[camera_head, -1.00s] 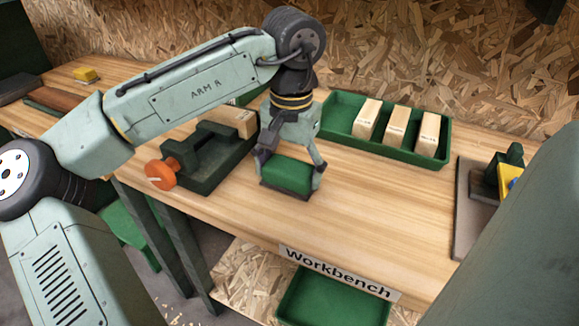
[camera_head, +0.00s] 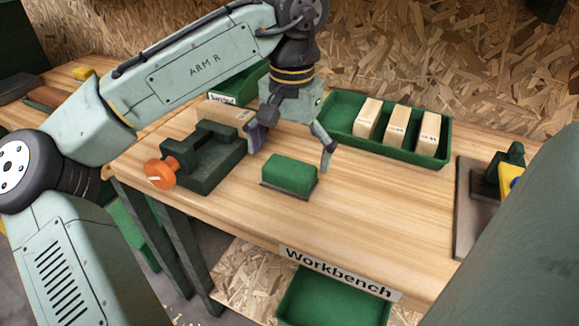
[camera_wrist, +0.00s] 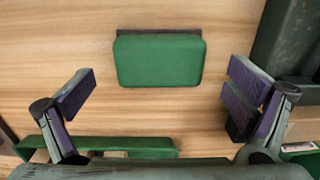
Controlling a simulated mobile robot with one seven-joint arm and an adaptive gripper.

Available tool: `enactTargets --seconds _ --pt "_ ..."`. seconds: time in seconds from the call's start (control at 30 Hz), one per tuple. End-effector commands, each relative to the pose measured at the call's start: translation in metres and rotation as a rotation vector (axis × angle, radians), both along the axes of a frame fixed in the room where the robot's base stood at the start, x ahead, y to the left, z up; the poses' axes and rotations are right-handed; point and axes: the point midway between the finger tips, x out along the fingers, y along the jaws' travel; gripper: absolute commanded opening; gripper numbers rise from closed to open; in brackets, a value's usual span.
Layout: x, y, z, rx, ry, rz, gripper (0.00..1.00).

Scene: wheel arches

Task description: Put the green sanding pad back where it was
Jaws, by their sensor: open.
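The green sanding pad (camera_head: 290,174) lies flat on the workbench (camera_head: 370,222), its dark base down. It also shows in the wrist view (camera_wrist: 158,60), at the top middle. My gripper (camera_head: 290,155) is open and empty, above and a little behind the pad. In the wrist view my gripper's fingers (camera_wrist: 160,98) are spread wide, one on each side below the pad, and neither touches it.
A green tray (camera_head: 385,148) with 3 wooden blocks lies behind right. A grey plate (camera_head: 468,210) lies at right. The bench front is clear.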

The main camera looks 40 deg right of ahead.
Motion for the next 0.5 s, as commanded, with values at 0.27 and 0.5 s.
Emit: enactTargets --seconds 0.27,0.5 --pt "-0.001 0.000 0.060 0.001 -0.004 0.003 0.98" --pt "-0.002 0.000 0.083 0.001 0.000 0.000 0.98"
